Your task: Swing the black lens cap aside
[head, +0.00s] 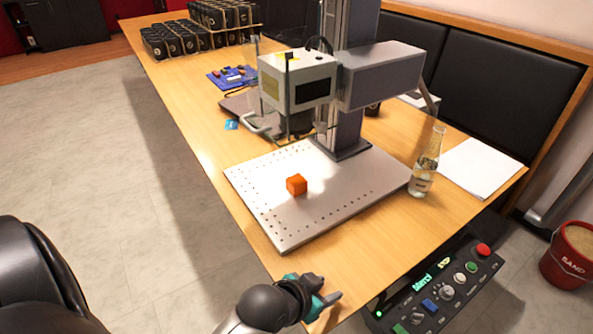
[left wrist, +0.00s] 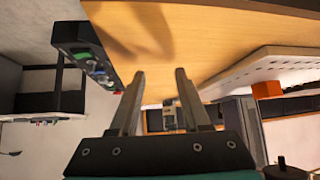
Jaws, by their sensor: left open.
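The grey laser marker head (head: 298,82) hangs on its column above a perforated metal plate (head: 345,190). A dark part (head: 300,123) sits under the head; I cannot tell whether it is the black lens cap. My left gripper (head: 328,298) is at the table's front edge, below the near corner of the plate and well apart from the head. In the left wrist view the left gripper (left wrist: 160,73) has its two fingers apart with nothing between them. My right gripper does not show.
An orange block (head: 297,185) stands on the plate. A glass bottle (head: 425,165) and white paper (head: 480,167) are to the right. A control box (head: 437,290) with buttons sits at the front edge. Black boxes (head: 220,18) stand at the back left. The table's left strip is clear.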

